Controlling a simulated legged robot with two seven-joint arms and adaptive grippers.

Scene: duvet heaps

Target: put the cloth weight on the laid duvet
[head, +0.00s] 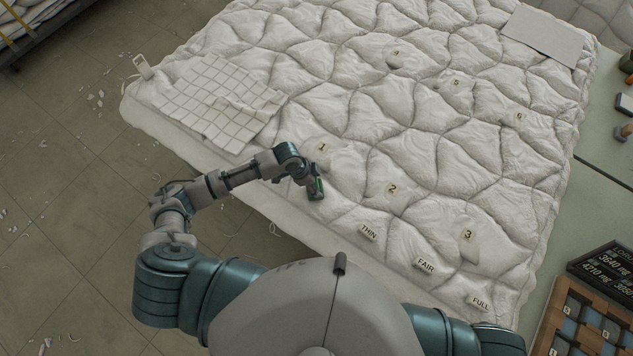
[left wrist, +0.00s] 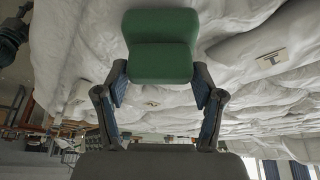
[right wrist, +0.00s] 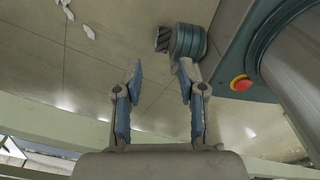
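The laid duvet (head: 440,130) is white and quilted and spreads over the table in the head view. A green padded block (left wrist: 162,48), which looks like the cloth weight, sits between the fingertips of my left gripper (left wrist: 160,85). The fingers press on its two sides. In the head view my left gripper (head: 312,182) is low over the duvet's near-left part, just below tag 1 (head: 323,147), with the green weight (head: 316,190) under it. I cannot tell whether the weight touches the duvet. My right gripper (right wrist: 160,80) is open and empty, above the floor.
Number tags and the labels THIN (head: 368,232), FAIR (head: 425,264) and FULL (head: 478,302) lie on the duvet. A gridded white cloth (head: 215,100) lies at left, a pale sheet (head: 543,36) at far right. A dark display (head: 605,272) and compartment tray (head: 545,335) stand right.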

